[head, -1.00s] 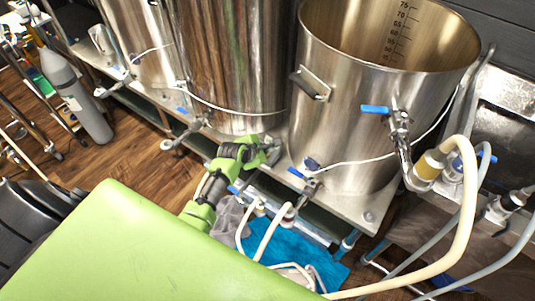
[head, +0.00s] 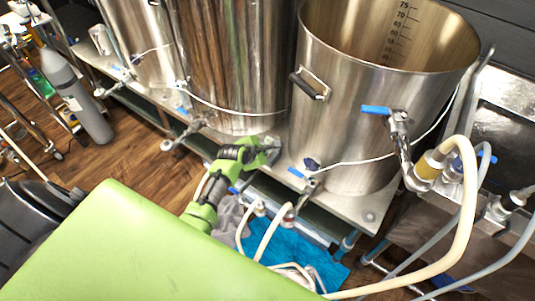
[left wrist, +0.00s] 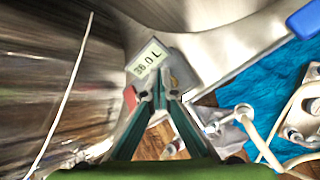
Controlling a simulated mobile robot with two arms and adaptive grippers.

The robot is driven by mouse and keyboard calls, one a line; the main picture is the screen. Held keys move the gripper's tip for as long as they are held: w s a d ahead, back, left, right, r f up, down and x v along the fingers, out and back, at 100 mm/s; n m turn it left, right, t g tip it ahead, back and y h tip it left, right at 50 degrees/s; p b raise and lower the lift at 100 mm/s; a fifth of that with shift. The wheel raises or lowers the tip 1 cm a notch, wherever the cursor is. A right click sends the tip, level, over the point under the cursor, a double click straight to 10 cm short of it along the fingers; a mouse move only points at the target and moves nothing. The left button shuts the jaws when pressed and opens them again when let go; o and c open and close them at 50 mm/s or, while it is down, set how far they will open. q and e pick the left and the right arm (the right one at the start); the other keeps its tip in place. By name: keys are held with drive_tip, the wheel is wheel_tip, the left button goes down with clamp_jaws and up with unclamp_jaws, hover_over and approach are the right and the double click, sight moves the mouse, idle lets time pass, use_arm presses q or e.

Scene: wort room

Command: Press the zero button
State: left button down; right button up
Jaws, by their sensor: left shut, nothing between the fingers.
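A small pale display (left wrist: 148,58) reading about "38.0 L" shows in the left wrist view, just beyond my fingertips. A small red patch (left wrist: 130,98) lies left of the fingers; I cannot tell whether it is the zero button. My left gripper (left wrist: 160,82) is shut and empty, its two teal fingers meeting close to the display's lower edge. I cannot tell whether they touch anything. In the head view my left gripper (head: 274,146) is at the shelf edge between two steel kettles, and the display is hidden there. My right gripper is not in view.
The right kettle (head: 370,110) and middle kettle (head: 230,60) stand close on either side of my gripper. Blue-handled valves (head: 376,110) and pale hoses (head: 468,200) crowd the right. A blue cloth (head: 300,250) lies below.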

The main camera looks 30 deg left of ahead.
use_arm(q)
drive_tip(key=shift+f, duration=0.6)
idle(0.7)
idle(0.4)
drive_tip(key=shift+r+p, duration=0.9)
drive_tip(key=shift+p, duration=0.05)
drive_tip(key=shift+r, duration=0.1)
wheel_tip(320, 180, up, 5)
drive_tip(key=p, duration=0.6)
idle(0.3)
